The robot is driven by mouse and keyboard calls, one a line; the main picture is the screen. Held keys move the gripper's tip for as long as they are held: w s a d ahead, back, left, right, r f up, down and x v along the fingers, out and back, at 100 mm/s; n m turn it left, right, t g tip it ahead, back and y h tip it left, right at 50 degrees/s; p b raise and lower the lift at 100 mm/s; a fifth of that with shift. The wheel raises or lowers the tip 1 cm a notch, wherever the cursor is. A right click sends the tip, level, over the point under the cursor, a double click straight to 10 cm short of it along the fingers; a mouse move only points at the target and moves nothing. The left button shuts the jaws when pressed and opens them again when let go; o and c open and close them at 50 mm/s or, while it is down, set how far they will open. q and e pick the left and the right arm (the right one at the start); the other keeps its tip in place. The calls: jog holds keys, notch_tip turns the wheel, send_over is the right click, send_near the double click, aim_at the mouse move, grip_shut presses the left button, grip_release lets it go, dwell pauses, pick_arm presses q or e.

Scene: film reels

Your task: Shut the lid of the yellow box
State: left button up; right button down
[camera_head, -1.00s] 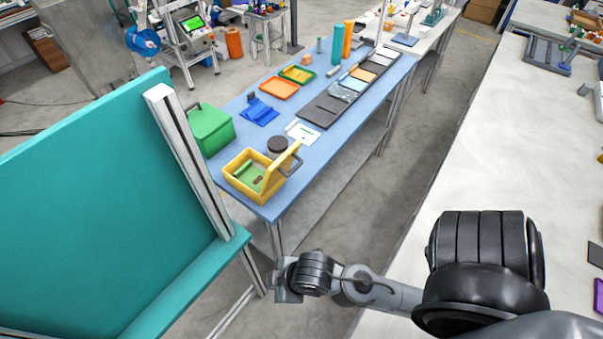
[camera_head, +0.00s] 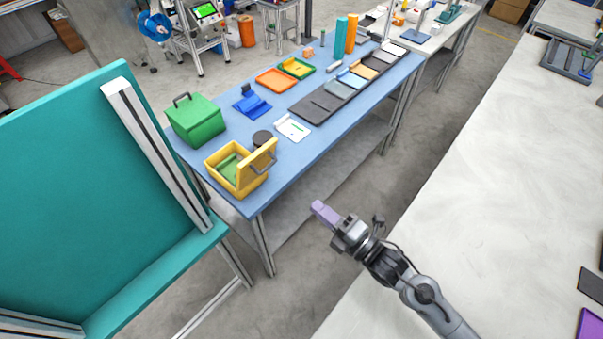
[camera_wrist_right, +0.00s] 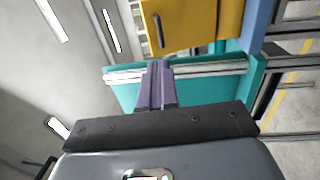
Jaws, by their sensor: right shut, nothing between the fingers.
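The yellow box (camera_head: 222,184) stands near the front end of the blue table in the head view. Its lid (camera_head: 258,161) is open and tilted up at the box's right side, with a dark handle on its outer face. Something green lies inside the box. My right gripper (camera_head: 325,213) has purple fingers, shut and empty, in the air right of the box and beyond the table's edge. In the right wrist view the shut fingers (camera_wrist_right: 157,84) point toward the yellow lid (camera_wrist_right: 190,25) and its dark handle, apart from it. My left gripper is not in view.
A closed green box (camera_head: 196,122) stands behind the yellow box on the blue table (camera_head: 325,143). A dark round object (camera_head: 262,138) and a white tray (camera_head: 293,127) are close behind the lid. A teal panel (camera_head: 70,190) stands left. The aisle floor is clear.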

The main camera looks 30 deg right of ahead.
aim_at(260, 171)
jog(key=x, duration=1.4)
jog(key=shift+a+b, duration=0.25)
jog(key=shift+b, duration=0.05)
